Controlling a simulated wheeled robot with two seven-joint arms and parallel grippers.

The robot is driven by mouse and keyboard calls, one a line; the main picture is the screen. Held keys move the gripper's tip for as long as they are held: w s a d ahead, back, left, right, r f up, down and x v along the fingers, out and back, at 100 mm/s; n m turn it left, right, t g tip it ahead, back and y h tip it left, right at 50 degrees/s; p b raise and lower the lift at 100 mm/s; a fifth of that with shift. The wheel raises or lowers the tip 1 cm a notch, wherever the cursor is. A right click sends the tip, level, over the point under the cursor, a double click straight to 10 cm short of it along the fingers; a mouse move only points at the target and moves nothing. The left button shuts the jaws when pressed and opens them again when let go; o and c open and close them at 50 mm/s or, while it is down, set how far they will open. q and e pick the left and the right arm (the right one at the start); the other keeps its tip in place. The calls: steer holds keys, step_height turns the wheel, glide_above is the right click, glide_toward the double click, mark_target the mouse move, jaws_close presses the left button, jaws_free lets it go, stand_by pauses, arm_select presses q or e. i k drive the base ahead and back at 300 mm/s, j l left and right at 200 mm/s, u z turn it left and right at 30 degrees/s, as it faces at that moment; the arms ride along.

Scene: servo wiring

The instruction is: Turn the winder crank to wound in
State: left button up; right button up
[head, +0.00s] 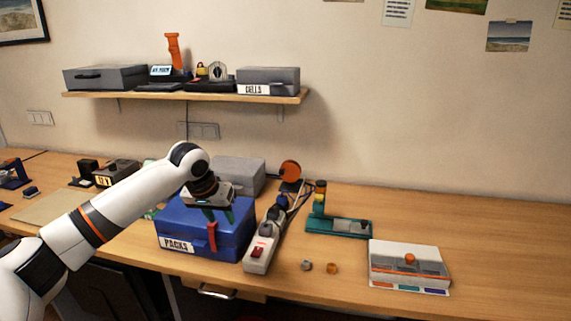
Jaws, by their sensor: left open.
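An orange disc (290,171) on a dark stand, which looks like the winder, is at the back of the bench behind a power strip. Its crank is too small to make out, so I cannot tell its position. Dark cord lies between the disc and the power strip (258,252). My left gripper (217,214) points down over the blue PACKS box (178,222), left of and nearer than the disc. It is open, with nothing seen between its fingers. It hides part of the box top. My right gripper is not in view.
A grey box (238,174) stands behind my left gripper. A teal fixture (340,226) stands right of the power strip. Two small parts lie in front of it, and a white compartment tray (408,263) is at right. The far right bench is clear. A loaded shelf (190,96) hangs above.

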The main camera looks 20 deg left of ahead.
mark_target(290, 170)
steer(key=i, duration=1.5)
